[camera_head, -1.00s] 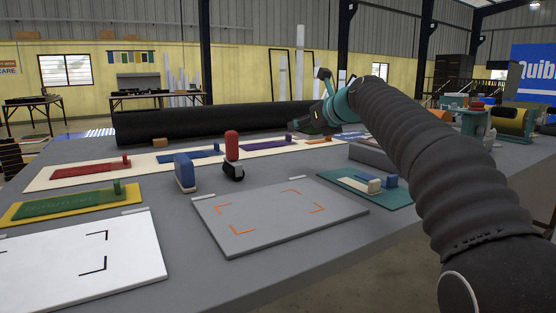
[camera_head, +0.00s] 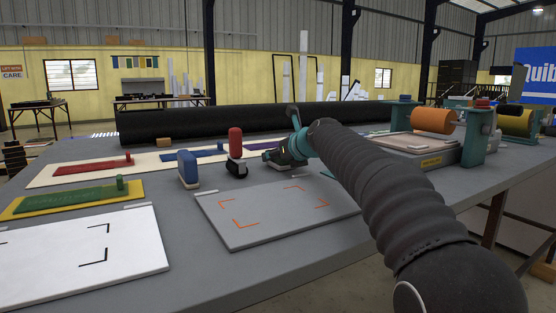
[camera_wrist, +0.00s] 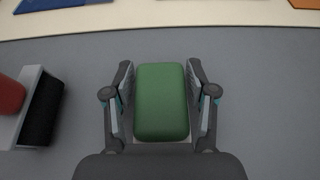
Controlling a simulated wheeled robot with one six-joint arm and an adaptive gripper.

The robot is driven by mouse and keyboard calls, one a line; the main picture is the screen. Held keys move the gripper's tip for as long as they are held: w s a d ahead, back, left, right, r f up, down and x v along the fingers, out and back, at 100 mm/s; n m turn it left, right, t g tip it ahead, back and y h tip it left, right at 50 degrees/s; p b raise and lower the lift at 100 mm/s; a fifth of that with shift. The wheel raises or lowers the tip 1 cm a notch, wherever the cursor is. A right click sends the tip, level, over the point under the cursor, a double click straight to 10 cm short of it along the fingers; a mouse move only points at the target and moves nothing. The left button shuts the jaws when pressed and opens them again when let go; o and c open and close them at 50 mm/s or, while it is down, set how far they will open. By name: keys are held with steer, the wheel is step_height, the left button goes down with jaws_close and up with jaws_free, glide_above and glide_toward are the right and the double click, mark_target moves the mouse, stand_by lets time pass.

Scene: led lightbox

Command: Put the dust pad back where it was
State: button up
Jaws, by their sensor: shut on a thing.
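My gripper (camera_head: 274,157) is low over the grey table, just right of the red-handled brush (camera_head: 235,142). In the wrist view a green pad (camera_wrist: 161,100) sits between both fingers, which are shut on its sides. A pale strip shows under the pad's near edge. In the head view the pad cannot be made out behind the gripper. A blue pad (camera_head: 187,165) stands upright left of the brush. The brush's red handle (camera_wrist: 9,98) and dark bristles also show at the left of the wrist view. Which pad is called the dust pad cannot be told.
A grey board with orange corner marks (camera_head: 240,216) lies in front of my gripper. A white board (camera_head: 70,262) and a yellow mat with a green strip (camera_head: 128,201) lie left. A black roll (camera_head: 200,124) runs behind. A stand with an orange roll (camera_head: 435,121) is right.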

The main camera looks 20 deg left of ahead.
steer(key=shift+f, duration=0.1)
steer(key=o, duration=1.1)
steer(key=shift+o, duration=0.2)
steer(key=shift+r, duration=0.2)
steer(key=v, duration=1.2)
steer(key=shift+w+d+b, duration=0.1)
steer(key=shift+b, duration=0.25)
